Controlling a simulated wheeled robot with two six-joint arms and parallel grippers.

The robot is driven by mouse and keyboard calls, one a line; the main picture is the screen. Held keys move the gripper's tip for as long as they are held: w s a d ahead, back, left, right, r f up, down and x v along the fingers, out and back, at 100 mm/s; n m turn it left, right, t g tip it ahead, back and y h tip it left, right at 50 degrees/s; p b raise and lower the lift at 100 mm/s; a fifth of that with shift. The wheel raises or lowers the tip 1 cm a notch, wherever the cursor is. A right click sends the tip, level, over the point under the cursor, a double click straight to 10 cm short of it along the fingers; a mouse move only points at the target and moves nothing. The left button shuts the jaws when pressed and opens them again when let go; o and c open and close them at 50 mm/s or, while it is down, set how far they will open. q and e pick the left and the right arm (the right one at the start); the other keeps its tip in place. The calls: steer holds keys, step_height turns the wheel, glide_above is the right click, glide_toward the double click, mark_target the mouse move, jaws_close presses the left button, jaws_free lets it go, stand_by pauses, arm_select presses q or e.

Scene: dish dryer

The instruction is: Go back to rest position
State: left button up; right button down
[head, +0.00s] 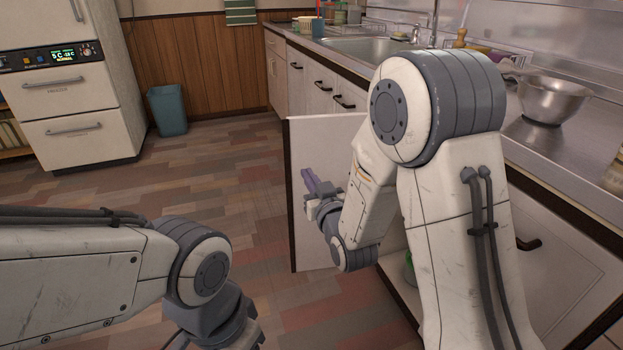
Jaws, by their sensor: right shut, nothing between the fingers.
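My right gripper (311,183) shows in the head view in front of an open white cabinet door (318,240). Its purple fingers are shut with nothing between them. From this view I cannot tell whether the gripper touches the door. My right arm bends down from the upper right and hides part of the door and the cabinet opening. My left arm comes in at the lower left, and its gripper is below the picture's edge.
The counter (525,135) with a sink (362,47) and a steel bowl (553,99) runs along the right. The open door juts into the room. A white fridge (75,90) and a teal bin (168,110) stand at the back left. The floor between is clear.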

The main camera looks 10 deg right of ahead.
steer(key=s+a+f+n+g+p, duration=0.1)
steer(key=s+a+n+g+p, duration=0.1)
steer(key=s+a+g, duration=0.45)
steer(key=s+a+f+n+g+p, duration=0.15)
steer(key=s+g, duration=0.25)
steer(key=s, duration=0.6)
steer(key=s+d+r+n+g+h+p, duration=0.15)
steer(key=s+g, duration=0.25)
steer(key=s, duration=0.6)
steer(key=s+d+r+g+h+p, duration=0.1)
steer(key=s+d+r+g+p, duration=0.15)
steer(key=s, duration=0.65)
step_height(320, 180, up, 36)
steer(key=p, duration=3.5)
steer(key=shift+a+r+g+p, duration=0.25)
steer(key=shift+a+g+p, duration=0.15)
steer(key=shift+a, duration=0.05)
steer(key=shift+w, duration=0.1)
steer(key=shift+a, duration=0.1)
